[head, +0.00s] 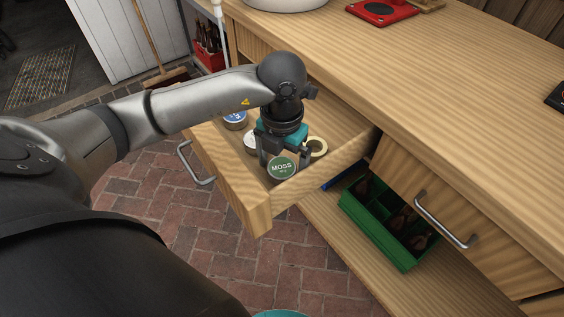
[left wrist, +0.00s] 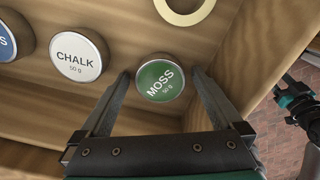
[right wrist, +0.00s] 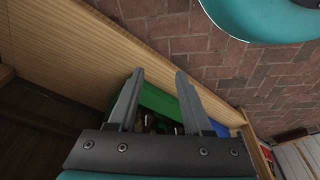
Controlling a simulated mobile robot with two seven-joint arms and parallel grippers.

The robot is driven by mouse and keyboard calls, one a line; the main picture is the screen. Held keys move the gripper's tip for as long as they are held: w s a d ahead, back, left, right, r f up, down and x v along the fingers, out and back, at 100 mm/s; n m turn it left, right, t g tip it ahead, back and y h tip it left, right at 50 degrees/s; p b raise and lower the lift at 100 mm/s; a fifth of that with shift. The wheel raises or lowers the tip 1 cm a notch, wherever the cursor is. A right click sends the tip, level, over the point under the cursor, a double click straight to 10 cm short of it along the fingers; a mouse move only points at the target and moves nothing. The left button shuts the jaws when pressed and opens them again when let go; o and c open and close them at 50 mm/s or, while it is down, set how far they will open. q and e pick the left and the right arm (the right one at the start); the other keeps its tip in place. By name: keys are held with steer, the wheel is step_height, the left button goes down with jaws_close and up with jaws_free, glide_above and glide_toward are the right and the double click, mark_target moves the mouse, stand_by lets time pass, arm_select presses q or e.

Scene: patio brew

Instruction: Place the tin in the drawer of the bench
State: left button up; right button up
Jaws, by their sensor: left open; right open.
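A round green tin labelled MOSS (head: 282,167) is inside the pulled-out bench drawer (head: 238,187), near its front right corner. The tin also shows in the left wrist view (left wrist: 160,82), label facing the camera. My left gripper (left wrist: 160,73) is open over the drawer, one finger on each side of the MOSS tin. I cannot tell whether the fingers touch it. My right gripper (right wrist: 159,71) is open and empty, low in front of the bench, with a green crate (right wrist: 160,101) beyond its fingers. The left gripper partly hides the drawer's inside in the head view.
The drawer also holds a white CHALK tin (left wrist: 78,53), a blue tin (head: 235,120) and a cream ring (head: 317,147). The green crate with bottles stands on the lower shelf (head: 340,235). A closed front with a handle (head: 447,220) is at the right. The bench top (head: 400,70) is mostly clear.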

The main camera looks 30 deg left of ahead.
mark_target(282, 166)
arm_select(q)
steer(key=shift+r, duration=0.25)
step_height(282, 166, up, 12)
steer(key=p, duration=0.4)
steer(key=shift+p, duration=0.4)
arm_select(e)
steer(key=s+d+f, duration=0.3)
steer(key=s+f, duration=0.2)
steer(key=f, duration=0.3)
steer(key=shift+s+d, duration=0.15)
steer(key=shift+d, duration=0.25)
arm_select(q)
steer(key=shift+f, duration=0.1)
